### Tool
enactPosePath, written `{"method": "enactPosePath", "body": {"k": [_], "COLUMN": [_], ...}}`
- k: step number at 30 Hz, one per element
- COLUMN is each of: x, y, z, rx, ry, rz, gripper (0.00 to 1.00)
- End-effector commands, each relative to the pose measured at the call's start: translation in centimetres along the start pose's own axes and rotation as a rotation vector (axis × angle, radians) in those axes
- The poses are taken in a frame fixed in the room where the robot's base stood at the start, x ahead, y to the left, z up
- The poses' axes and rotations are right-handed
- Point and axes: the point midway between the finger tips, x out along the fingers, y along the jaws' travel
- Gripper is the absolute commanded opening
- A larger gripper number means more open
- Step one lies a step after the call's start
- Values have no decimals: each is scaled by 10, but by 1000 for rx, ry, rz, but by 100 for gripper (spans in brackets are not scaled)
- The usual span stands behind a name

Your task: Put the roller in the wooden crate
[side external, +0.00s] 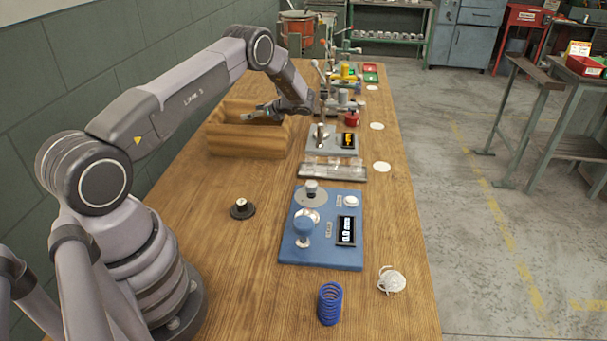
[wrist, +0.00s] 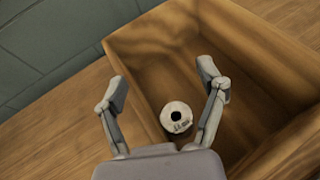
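The wooden crate (side external: 245,143) stands on the bench at the left in the side external view. Its wall fills much of the wrist view (wrist: 135,75). A small pale roller (wrist: 176,117) with a dark centre hole and a printed size label lies inside the crate, below and between my fingers. The label is too small to read surely. My gripper (wrist: 162,78) is open, its two fingers wide apart and clear of the roller. In the side external view my gripper (side external: 264,112) is at the crate's opening, and the roller is hidden there.
Right of the crate are a grey device with a display (side external: 333,139), a rack with several small pale pieces (side external: 330,169) and a blue gauge plate (side external: 322,240). A black knob piece (side external: 242,209) and a blue spring (side external: 330,303) stand nearer. The left bench is mostly clear.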

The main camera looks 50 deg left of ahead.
Motion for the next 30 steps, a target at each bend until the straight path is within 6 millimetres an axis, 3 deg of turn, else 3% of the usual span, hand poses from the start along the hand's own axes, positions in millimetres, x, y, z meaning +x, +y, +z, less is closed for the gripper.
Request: {"method": "enactPosePath", "body": {"k": [11, 21, 30], "x": [-9, -86, -124], "y": [0, -1, 0], "z": [13, 11, 13], "rx": [0, 0, -5], "ry": [0, 0, 4], "rz": [-2, -3, 0], "gripper": [71, 71, 71]}}
